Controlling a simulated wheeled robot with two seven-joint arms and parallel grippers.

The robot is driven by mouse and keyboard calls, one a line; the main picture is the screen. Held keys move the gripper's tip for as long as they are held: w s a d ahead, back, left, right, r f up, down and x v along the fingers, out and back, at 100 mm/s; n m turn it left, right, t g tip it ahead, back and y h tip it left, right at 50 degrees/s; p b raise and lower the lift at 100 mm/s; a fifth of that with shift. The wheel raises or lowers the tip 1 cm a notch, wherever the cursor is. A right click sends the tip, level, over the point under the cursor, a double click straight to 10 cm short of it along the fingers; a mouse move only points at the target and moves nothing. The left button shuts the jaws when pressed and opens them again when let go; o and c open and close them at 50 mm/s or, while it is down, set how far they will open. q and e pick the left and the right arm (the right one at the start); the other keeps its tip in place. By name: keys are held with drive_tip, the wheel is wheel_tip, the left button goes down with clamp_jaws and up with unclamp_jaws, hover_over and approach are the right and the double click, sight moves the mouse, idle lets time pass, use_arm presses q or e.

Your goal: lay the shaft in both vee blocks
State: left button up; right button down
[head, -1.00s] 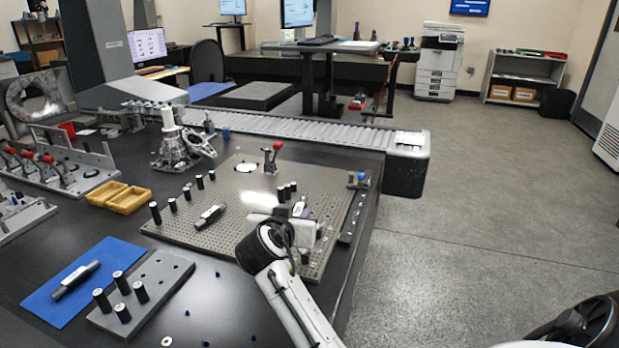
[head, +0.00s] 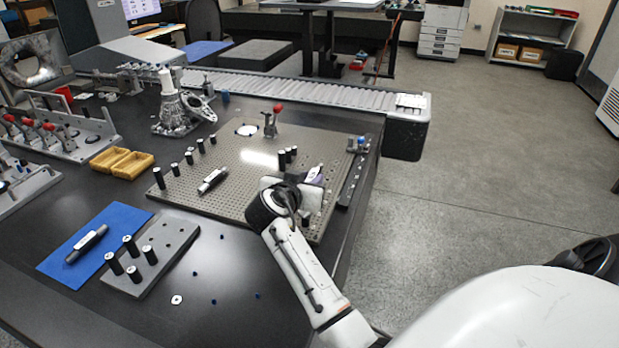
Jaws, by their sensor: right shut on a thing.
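My right gripper (head: 306,191) is low over the right part of the perforated plate (head: 240,205). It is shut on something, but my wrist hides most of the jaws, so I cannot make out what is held. I cannot clearly pick out the shaft or the two vee blocks. One dark bar with a light middle (head: 212,180) lies on the plate, left of the gripper. A similar bar (head: 86,243) lies on the blue mat (head: 120,222). My left gripper is not in view.
Several black posts stand on the plate's left edge and near the gripper (head: 288,155). A red-knobbed clamp (head: 270,122) stands at the back. A grey block with black pegs (head: 165,256), yellow trays (head: 121,161) and a casting (head: 178,108) are to the left. A roller conveyor (head: 310,92) runs behind.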

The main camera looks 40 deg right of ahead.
sight(305, 219)
drive_tip(key=shift+f+b, duration=1.4)
drive_tip(key=shift+f, duration=0.65)
drive_tip(key=shift+r, duration=0.1)
drive_tip(key=shift+a, duration=0.15)
drive_tip(key=shift+f+b, duration=0.95)
idle(0.4)
